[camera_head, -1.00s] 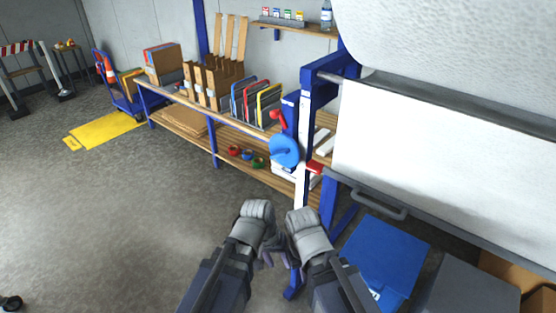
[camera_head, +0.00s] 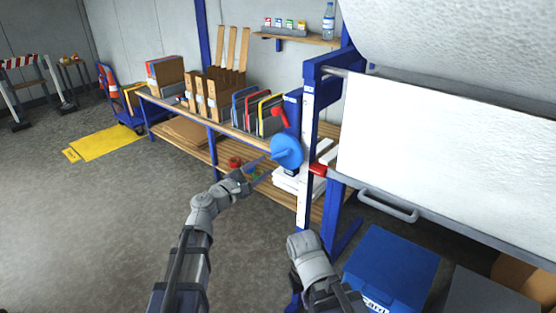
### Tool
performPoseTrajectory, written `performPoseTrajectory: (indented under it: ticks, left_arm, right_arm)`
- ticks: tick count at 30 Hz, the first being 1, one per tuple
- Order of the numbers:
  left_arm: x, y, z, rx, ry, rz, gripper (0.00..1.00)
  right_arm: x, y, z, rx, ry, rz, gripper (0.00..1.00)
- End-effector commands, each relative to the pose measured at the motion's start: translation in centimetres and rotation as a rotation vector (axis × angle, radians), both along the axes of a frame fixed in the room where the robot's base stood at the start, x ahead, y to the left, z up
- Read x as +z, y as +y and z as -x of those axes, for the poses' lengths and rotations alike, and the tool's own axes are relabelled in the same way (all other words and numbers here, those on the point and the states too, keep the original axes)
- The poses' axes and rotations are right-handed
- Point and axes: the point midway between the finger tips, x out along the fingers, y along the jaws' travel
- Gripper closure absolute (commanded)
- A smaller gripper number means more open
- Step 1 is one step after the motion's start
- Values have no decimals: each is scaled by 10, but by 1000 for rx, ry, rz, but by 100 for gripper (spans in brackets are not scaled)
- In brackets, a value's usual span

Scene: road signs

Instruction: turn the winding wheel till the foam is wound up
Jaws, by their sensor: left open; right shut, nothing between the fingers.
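The blue winding wheel (camera_head: 287,151) is on the side of the blue frame, with a red handle (camera_head: 279,116) standing up from its upper left. White foam (camera_head: 430,150) hangs as a wide sheet at the right, below a thick pale roll (camera_head: 460,35). My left gripper (camera_head: 262,171) is open, just left of and below the wheel; whether it touches the wheel is hard to tell. My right gripper (camera_head: 296,284) is low in front of the frame, shut and empty, its fingers partly hidden by its wrist.
The blue frame post (camera_head: 306,160) has a red part (camera_head: 318,169) beside the wheel. A grey bar handle (camera_head: 388,206) sticks out under the foam. A blue box (camera_head: 392,262) stands below. A wooden bench (camera_head: 180,108) with folders and cartons stands behind.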

Motion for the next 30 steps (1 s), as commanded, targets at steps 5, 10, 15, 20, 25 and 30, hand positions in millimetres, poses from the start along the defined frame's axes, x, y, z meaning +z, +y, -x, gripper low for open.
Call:
performPoseTrajectory:
  ticks: [5,10,15,20,25,30]
  left_arm:
    - [0,-6,-9,-3,-1,-2,54]
    - [0,-20,-28,-4,0,-4,54]
    - [0,-36,-50,-4,-1,-4,54]
    - [0,-46,-62,-5,-1,-4,54]
    - [0,-47,-62,-3,-1,-4,54]
    - [0,-47,-62,-3,-1,-4,62]
  right_arm:
    - [0,0,0,0,0,0,100]
    - [0,0,0,0,0,0,100]
    - [0,0,0,0,0,0,100]
    - [0,0,0,0,0,0,100]
    - [0,0,0,0,0,0,100]
    - [0,0,0,0,0,0,100]
